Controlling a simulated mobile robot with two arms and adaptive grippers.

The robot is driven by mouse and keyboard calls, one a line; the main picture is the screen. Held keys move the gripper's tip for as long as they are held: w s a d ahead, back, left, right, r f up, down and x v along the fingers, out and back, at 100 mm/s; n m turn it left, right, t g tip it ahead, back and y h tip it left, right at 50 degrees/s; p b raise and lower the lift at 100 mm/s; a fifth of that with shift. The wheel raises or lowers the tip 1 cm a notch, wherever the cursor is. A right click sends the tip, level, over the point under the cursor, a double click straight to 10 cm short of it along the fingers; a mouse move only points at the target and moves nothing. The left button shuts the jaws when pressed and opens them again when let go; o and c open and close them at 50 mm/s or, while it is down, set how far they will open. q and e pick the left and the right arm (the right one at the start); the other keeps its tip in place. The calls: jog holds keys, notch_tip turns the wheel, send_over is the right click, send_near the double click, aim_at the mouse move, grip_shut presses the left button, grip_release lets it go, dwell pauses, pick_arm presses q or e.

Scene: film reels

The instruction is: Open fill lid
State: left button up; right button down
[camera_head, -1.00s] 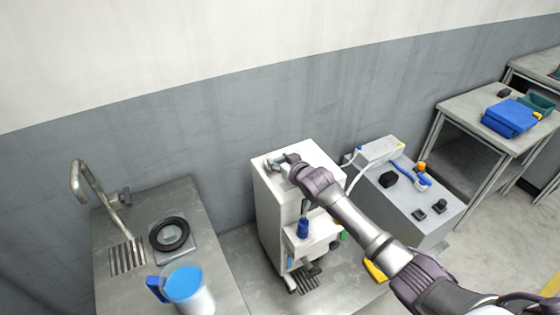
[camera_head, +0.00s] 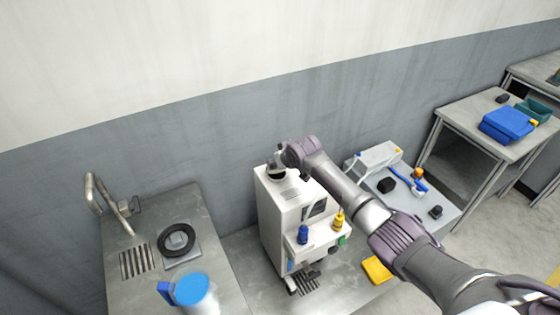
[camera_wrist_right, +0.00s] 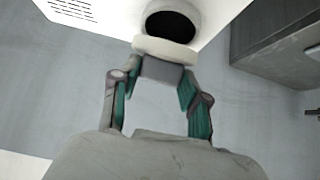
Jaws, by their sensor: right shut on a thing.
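The white machine (camera_head: 277,220) stands against the wall in the head view. My right gripper (camera_head: 278,158) is at the back of its top, by the dark round fill opening (camera_head: 276,174). In the right wrist view the opening (camera_wrist_right: 172,24) shows as a dark hole in a pale ring. The pale fill lid (camera_wrist_right: 165,52) is tipped up at the ring's edge, with a grey block on it. My right gripper (camera_wrist_right: 160,75) is shut on this block, one finger on each side. My left gripper is in neither view.
A blue-and-white jug (camera_head: 198,295) and a dark ring (camera_head: 176,240) stand on the left counter, near a tap (camera_head: 100,200). Blue and yellow bottles (camera_head: 339,221) sit on the machine's front shelf. A grey unit (camera_head: 400,190) stands to its right.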

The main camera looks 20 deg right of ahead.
jog(key=shift+w+a+r+g+b, duration=0.1)
jog(key=shift+w+r+g+b, duration=0.15)
jog(key=shift+g, duration=0.25)
jog(key=shift+w+a+r+g+b, duration=0.1)
jog(key=shift+w+g+b, duration=0.05)
jog(key=shift+w+g, duration=0.3)
jog(key=shift+s, duration=0.1)
jog(key=c, duration=0.6)
grip_release()
jog(key=shift+o, duration=0.2)
jog(key=shift+d+r, duration=0.1)
jog(key=shift+r, duration=0.05)
jog(key=v, duration=1.1)
jog(key=shift+s+r, duration=0.15)
jog(key=shift+r, duration=0.25)
